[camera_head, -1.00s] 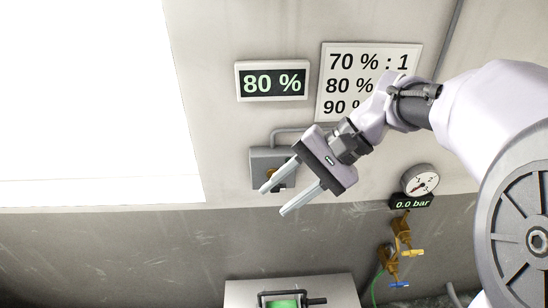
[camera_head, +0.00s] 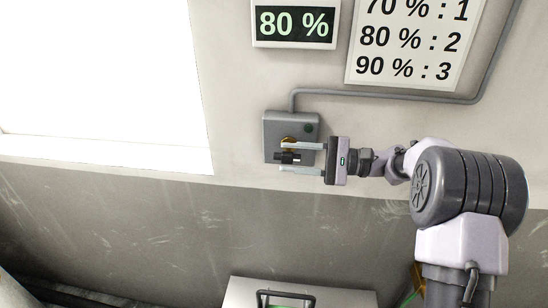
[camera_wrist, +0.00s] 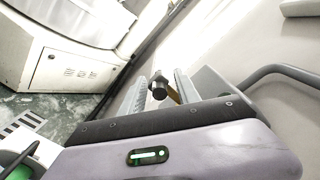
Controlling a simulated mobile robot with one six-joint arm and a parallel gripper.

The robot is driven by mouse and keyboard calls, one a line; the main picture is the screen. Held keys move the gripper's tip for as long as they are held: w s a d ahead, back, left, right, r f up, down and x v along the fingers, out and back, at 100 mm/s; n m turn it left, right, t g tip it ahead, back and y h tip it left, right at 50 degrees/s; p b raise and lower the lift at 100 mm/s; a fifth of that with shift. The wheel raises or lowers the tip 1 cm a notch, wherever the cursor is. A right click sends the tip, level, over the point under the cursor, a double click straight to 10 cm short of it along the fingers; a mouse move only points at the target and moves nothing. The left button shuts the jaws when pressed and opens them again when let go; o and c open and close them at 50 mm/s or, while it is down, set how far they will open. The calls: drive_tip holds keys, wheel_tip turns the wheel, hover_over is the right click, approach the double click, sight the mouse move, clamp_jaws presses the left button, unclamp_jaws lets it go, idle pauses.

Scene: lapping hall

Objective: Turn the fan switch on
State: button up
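The fan switch is a grey wall box (camera_head: 270,128) with a small dark green lamp (camera_head: 308,127) and a black handle (camera_head: 288,157) on a yellow base. The handle points out to the side in the head view. My gripper (camera_head: 283,158) is open, with one finger above the handle and one below it. In the wrist view the black handle (camera_wrist: 158,88) sits between the two fingers, with a gap visible on both sides. The upper finger partly covers the yellow base.
A grey conduit (camera_head: 400,95) runs from the box along the wall. An 80 % display (camera_head: 295,24) and a percentage sign (camera_head: 410,40) hang above. A bright window (camera_head: 90,80) is at left. A pale cabinet top (camera_head: 340,296) stands below. The wall under the switch is clear.

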sight(274, 156)
drive_tip(key=shift+w+a, duration=0.1)
drive_tip(key=shift+a, duration=2.2)
clamp_jaws()
